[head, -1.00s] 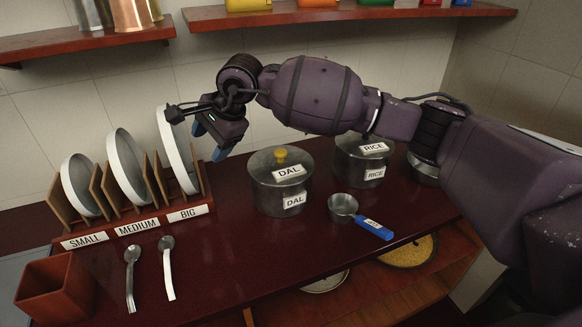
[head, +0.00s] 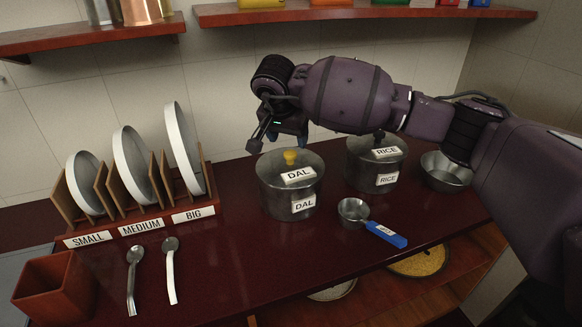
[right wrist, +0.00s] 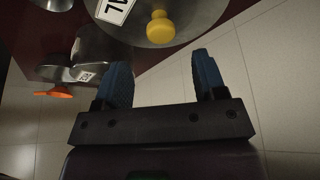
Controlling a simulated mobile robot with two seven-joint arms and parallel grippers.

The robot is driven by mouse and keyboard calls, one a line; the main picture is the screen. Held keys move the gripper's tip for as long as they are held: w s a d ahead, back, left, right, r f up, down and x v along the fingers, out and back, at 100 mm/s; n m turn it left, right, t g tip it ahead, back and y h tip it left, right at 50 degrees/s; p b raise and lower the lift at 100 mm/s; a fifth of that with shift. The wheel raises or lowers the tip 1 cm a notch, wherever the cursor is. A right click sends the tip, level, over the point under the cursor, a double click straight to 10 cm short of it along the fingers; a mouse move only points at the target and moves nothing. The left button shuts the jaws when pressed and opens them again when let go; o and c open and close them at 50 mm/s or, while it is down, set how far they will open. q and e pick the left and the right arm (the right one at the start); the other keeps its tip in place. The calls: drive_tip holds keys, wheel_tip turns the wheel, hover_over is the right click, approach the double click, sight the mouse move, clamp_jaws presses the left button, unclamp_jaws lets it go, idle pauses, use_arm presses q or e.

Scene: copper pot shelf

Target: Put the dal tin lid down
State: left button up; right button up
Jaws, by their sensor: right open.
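The dal tin (head: 275,203) is a grey metal tin with a DAL label, standing on the dark red counter. Its lid (head: 315,164) sits on top, with a yellow knob (head: 290,157) and its own DAL label. My right gripper (head: 287,137) is just above and behind the lid in the head view, partly hidden by its own wrist. In the right wrist view its blue fingers (right wrist: 162,78) are apart and empty. The lid (right wrist: 188,14) and yellow knob (right wrist: 160,28) lie beyond the fingertips there, not between them. My left gripper is not in view.
The rice tin (head: 362,176) stands right of the dal tin, with a metal bowl (head: 447,172) beyond. A measuring cup (head: 353,211) with a blue handle lies in front. A plate rack (head: 138,222), two spoons and a red box (head: 55,288) are left. The counter between is clear.

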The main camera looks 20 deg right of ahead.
sight(290, 153)
drive_tip(key=x, duration=0.5)
drive_tip(key=shift+a+f, duration=0.15)
drive_tip(key=shift+f, duration=0.25)
drive_tip(key=c, duration=1.1)
drive_tip(key=shift+r, duration=0.2)
